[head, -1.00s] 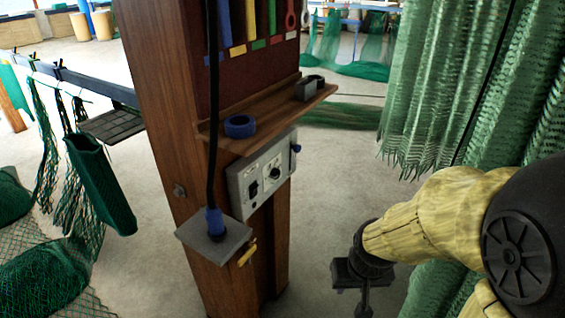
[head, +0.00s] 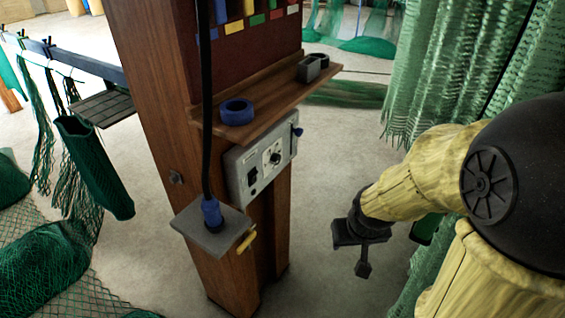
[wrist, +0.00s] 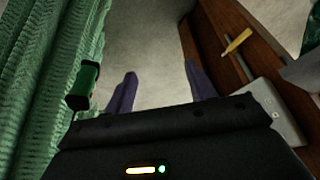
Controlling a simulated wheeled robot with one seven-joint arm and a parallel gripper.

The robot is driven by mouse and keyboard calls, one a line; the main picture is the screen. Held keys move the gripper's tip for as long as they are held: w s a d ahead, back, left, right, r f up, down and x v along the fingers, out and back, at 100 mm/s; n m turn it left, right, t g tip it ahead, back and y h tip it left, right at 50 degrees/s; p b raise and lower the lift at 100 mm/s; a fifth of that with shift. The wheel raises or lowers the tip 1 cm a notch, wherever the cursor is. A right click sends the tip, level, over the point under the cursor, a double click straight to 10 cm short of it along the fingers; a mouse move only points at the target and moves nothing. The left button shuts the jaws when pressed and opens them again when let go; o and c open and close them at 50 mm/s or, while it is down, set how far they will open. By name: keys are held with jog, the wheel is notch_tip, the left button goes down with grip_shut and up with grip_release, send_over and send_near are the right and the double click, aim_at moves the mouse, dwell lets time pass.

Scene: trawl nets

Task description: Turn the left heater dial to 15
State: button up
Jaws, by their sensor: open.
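The grey control panel (head: 240,187) is fixed to the side of the wooden post, below a shelf. A round dial (head: 275,157) with a dark knob shows on its face, with a dark switch (head: 253,178) to its lower left. The dial's markings are too small to read. My gripper (head: 363,262) hangs to the right of the panel, apart from it. In the wrist view my gripper (wrist: 162,88) has its two purple-grey fingers spread with only floor between them. The panel's edge (wrist: 274,110) shows right of the fingers there; its dial cannot be made out.
The wooden shelf (head: 285,95) juts out above the panel, holding a blue ring (head: 236,111). A grey bracket (head: 187,224) with a black cable and a yellow handle (head: 246,240) sticks out below. Green netting (head: 440,80) hangs at right. Floor between is clear.

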aim_at(279, 160)
jog(key=w+f+n+t+y, duration=0.2)
jog(key=w+n+y, duration=0.3)
jog(key=w, duration=0.6)
jog(key=w+f+n+t+y, duration=0.2)
jog(key=w+n+t+y, duration=0.2)
jog(key=w+y, duration=0.6)
jog(key=shift+w+a+n+b, duration=0.45)
jog(key=shift+w+n, duration=0.45)
jog(key=shift+w, duration=0.25)
jog(key=p+x, duration=0.1)
jog(key=x, duration=0.4)
jog(key=p+x, duration=0.2)
jog(key=x, duration=0.4)
jog(key=p+x, duration=0.1)
jog(key=x, duration=0.5)
jog(key=shift+w+a+r+p, duration=0.1)
jog(key=shift+w+r+p, duration=0.05)
jog(key=shift+r+p, duration=0.2)
jog(key=c, duration=1)
